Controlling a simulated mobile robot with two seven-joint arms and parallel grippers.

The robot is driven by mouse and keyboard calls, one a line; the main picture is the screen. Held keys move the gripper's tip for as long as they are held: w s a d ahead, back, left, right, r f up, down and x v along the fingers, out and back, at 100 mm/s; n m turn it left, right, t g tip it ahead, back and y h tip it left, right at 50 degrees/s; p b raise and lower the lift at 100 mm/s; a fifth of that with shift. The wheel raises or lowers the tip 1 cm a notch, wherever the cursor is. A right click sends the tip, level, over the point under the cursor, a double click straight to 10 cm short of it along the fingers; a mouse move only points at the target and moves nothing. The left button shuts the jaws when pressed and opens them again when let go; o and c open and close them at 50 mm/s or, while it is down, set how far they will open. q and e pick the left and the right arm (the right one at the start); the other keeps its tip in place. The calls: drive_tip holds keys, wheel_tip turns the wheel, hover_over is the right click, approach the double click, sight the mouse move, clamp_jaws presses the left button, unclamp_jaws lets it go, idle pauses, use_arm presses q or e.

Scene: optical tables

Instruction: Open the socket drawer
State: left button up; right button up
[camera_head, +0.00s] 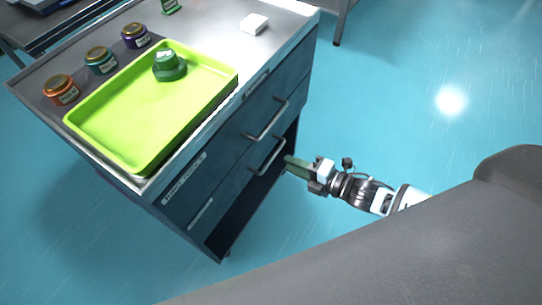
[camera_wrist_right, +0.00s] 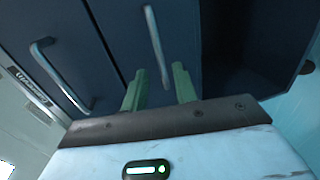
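The dark blue cabinet (camera_head: 222,168) has two drawers, both looking shut. The upper drawer has a bar handle (camera_head: 266,120) and the lower drawer has another bar handle (camera_head: 268,157). Label strips sit on the drawer fronts, but I cannot read which one says socket. My right gripper (camera_head: 290,163) is just off the lower handle, at its right side. In the right wrist view its two green fingers (camera_wrist_right: 159,88) are apart, with the near end of the lower handle (camera_wrist_right: 157,45) showing between and beyond them. I cannot tell whether they touch it. My left gripper is not in view.
An open dark space (camera_wrist_right: 250,50) lies below the lower drawer. The floor (camera_head: 410,60) to the right is clear.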

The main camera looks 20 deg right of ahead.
sight(272, 156)
drive_tip(key=x, duration=0.7)
drive_tip(key=shift+w+a+b, duration=0.1)
drive_tip(key=shift+b, duration=0.3)
drive_tip(key=shift+c, duration=0.4)
clamp_jaws()
